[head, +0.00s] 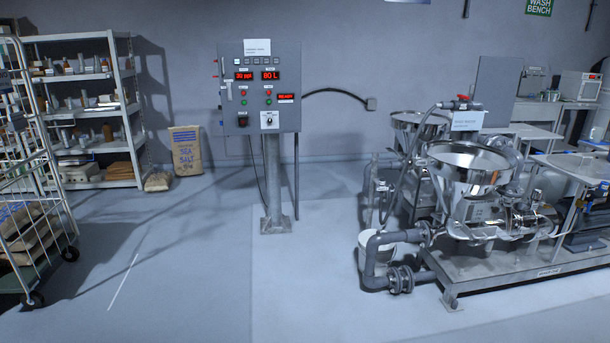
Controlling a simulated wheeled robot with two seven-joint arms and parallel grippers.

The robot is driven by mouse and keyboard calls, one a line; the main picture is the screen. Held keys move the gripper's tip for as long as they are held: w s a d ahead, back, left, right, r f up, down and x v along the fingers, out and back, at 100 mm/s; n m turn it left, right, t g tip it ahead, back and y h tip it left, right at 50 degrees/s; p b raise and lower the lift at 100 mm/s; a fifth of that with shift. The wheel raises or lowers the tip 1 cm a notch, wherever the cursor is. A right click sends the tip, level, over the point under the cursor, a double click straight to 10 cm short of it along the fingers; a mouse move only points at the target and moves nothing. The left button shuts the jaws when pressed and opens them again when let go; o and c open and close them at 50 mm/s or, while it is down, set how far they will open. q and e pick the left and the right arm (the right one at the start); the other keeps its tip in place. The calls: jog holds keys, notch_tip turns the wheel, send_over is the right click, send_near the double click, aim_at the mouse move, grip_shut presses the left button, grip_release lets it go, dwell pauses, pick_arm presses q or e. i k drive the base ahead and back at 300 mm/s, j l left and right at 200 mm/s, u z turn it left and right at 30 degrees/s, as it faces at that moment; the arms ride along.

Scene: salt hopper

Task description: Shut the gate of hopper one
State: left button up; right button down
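A shiny steel hopper (468,165) with a wide open cone stands on a skid at the right in the head view. A second steel hopper (420,124) stands behind it, partly hidden. I cannot read which one is hopper one. A white sign (467,121) stands above the front hopper, its text too small to read. Steel pipework (490,228) sits below the front cone. I cannot pick out a gate or tell whether it is open or shut. Neither of my grippers is in view.
A grey control panel (258,90) on a post shows lit red displays. A wire cage trolley (30,200) with sacks stands at the left, near a shelf rack (88,120) and a sea salt sack (186,150). The floor (210,270) in the middle is clear. Grey pipes (373,262) jut out before the skid.

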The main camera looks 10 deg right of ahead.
aim_at(478, 231)
jog(key=i+l+z, duration=0.15)
jog(key=i, duration=0.35)
jog(key=i+l+z, duration=0.15)
jog(key=i+l, duration=0.15)
jog(key=i, duration=0.2)
jog(key=i+l+z, duration=0.15)
jog(key=i, duration=0.35)
